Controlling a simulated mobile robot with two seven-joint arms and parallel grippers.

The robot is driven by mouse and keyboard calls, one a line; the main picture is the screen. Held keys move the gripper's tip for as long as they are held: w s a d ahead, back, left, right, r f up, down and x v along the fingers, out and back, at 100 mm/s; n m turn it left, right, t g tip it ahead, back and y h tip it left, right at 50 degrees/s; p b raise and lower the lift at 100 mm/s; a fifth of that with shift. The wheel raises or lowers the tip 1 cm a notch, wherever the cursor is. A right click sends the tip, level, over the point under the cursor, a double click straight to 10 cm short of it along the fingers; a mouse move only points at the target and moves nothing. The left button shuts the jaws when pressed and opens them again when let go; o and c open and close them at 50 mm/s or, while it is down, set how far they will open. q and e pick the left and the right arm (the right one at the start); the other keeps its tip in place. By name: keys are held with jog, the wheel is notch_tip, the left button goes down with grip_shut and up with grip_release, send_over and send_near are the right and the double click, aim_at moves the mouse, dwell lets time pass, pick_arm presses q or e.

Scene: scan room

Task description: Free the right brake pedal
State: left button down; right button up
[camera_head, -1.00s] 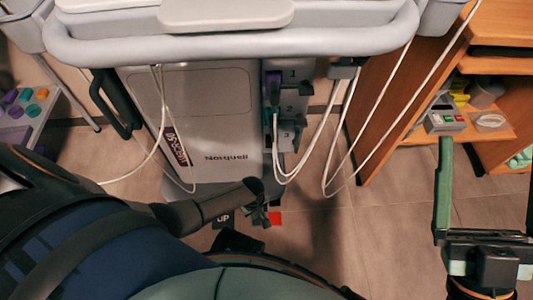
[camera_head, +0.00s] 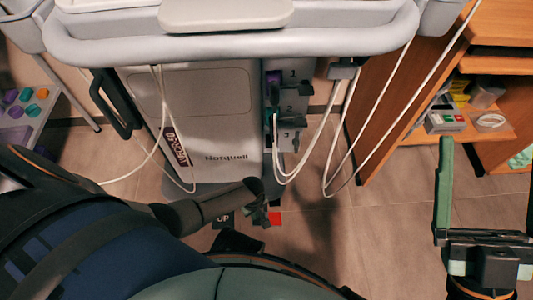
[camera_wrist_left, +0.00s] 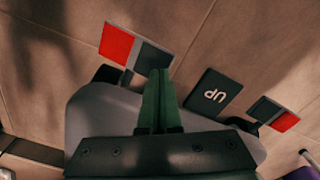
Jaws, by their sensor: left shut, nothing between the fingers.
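The right brake pedal (camera_head: 274,218), part red and part dark, shows low at the cart's base in the head view. In the left wrist view, which shows the base turned round, this pedal (camera_wrist_left: 117,43) is at upper left. My left gripper (camera_head: 262,212) reaches down beside it. In the left wrist view its green fingers (camera_wrist_left: 159,75) are together and empty. Their tips appear at the pedal's dark half; I cannot tell whether they touch. My right gripper (camera_head: 487,185) is open and empty at the right, its fingers wide apart.
A dark UP pedal (camera_head: 223,220) is beside the brake pedal, and another red-and-dark pedal (camera_wrist_left: 275,115) lies beyond it. The grey cart (camera_head: 215,125) stands above. White cables (camera_head: 325,130) hang in loops on its right. A wooden shelf (camera_head: 400,110) stands right; floor is bare between.

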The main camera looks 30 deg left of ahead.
pick_arm(q)
notch_tip(320, 180, up, 7)
jog(key=p, duration=0.7)
pick_arm(e)
notch_tip(320, 180, up, 8)
jog(key=d, duration=0.1)
jog(key=shift+s+r+t, duration=0.2)
jog(key=shift+r+t, duration=0.05)
jog(key=shift+t, duration=0.05)
